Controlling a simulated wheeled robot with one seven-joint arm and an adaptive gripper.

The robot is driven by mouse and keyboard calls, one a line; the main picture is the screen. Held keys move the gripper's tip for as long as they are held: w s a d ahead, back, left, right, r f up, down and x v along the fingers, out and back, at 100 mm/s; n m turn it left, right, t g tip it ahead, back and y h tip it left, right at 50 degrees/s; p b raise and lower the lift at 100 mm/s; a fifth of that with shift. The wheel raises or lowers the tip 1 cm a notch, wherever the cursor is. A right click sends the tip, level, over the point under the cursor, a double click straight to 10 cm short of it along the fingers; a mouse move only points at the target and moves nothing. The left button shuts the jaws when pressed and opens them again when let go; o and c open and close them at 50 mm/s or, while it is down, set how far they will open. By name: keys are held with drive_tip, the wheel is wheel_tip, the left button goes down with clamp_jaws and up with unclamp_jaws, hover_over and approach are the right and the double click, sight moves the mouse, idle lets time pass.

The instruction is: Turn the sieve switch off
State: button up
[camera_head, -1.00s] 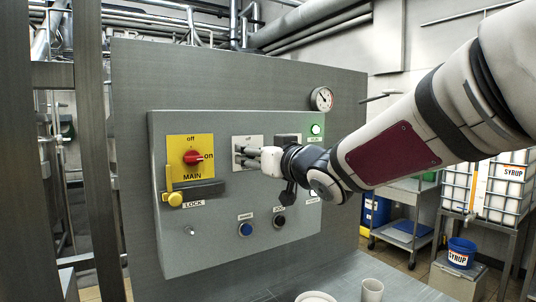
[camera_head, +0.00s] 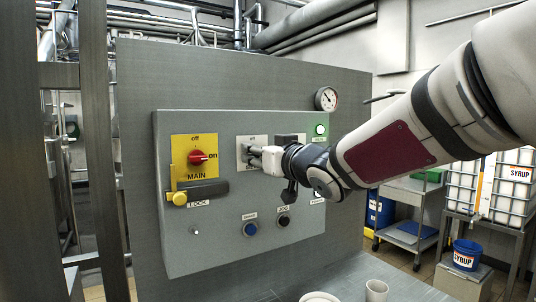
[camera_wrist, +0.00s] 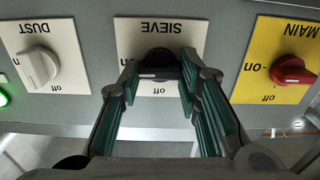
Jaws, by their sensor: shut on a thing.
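The sieve switch (camera_wrist: 157,57) is a black knob on a pale plate marked SIEVE, seen upside down in the wrist view. Its "off" mark shows just below the knob, and its "on" mark is partly hidden by a finger. My gripper (camera_wrist: 160,74) is shut on the knob, one finger on each side. The fingers hide part of the knob, so I cannot tell its exact setting. In the head view my gripper (camera_head: 252,156) reaches the sieve plate (camera_head: 245,144) on the grey control panel, and the knob itself is hidden.
The red MAIN switch (camera_head: 198,158) on a yellow plate points to "on", with a yellow-handled lock bar (camera_head: 205,191) below. The pale DUST switch (camera_wrist: 38,66) is on the other side. A lit green lamp (camera_head: 320,129) and push buttons (camera_head: 250,229) are nearby. A cup (camera_head: 376,290) stands below.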

drive_tip(key=shift+s+a+f+n+b, duration=0.15)
drive_tip(key=shift+n+b, duration=2.5)
drive_tip(key=shift+n, duration=1.75)
drive_tip(key=shift+w+f+n+b, duration=0.15)
drive_tip(key=shift+n+b, duration=2.5)
drive_tip(key=shift+n, duration=1.75)
drive_tip(key=shift+s, duration=0.1)
drive_tip(key=o, duration=1.1)
drive_tip(key=shift+o, duration=0.2)
drive_tip(key=shift+s, duration=0.1)
